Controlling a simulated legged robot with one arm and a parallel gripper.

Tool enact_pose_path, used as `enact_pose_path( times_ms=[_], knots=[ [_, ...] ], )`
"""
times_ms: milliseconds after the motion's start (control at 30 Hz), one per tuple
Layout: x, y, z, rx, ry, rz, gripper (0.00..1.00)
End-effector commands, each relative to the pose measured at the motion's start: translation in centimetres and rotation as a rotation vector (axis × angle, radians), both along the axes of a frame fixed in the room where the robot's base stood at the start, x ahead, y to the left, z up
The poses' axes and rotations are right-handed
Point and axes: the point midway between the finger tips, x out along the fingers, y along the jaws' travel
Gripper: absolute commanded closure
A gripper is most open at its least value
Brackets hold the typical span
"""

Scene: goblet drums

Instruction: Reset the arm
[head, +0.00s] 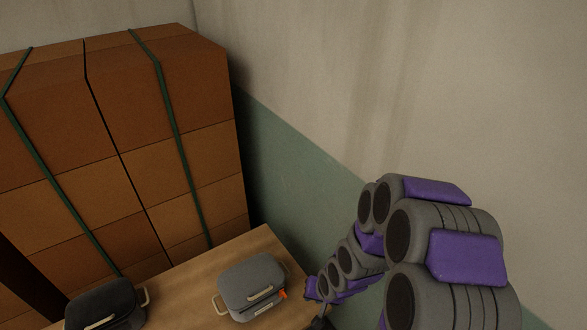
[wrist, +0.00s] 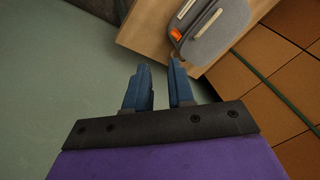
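My arm, grey with purple panels, reaches down from the right in the head view, with its end at the bottom edge by the wooden table (head: 190,281). My gripper (wrist: 160,72) shows two blue fingers in the wrist view. They stand apart with a narrow gap and nothing between them. A grey case (head: 252,287) with tan handles and an orange tag sits on the table, left of the arm's end. It also shows beyond the fingertips in the wrist view (wrist: 217,32), apart from them.
A second, darker case (head: 105,305) stands on the table at the lower left. A tall stack of brown boxes (head: 130,140) with green straps is behind the table. A grey and green wall (head: 300,165) runs behind and to the right, with clear space before it.

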Motion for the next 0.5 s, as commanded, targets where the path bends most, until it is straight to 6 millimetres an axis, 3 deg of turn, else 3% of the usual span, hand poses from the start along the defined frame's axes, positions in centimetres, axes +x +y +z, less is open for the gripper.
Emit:
enact_pose_path(
  times_ms=[233,500],
  knots=[
    [-2.7,-3.6,5.2,-0.136,0.067,0.054,0.77],
    [-8.1,-6.6,10.7,-0.235,0.173,0.089,0.77]
  ],
)
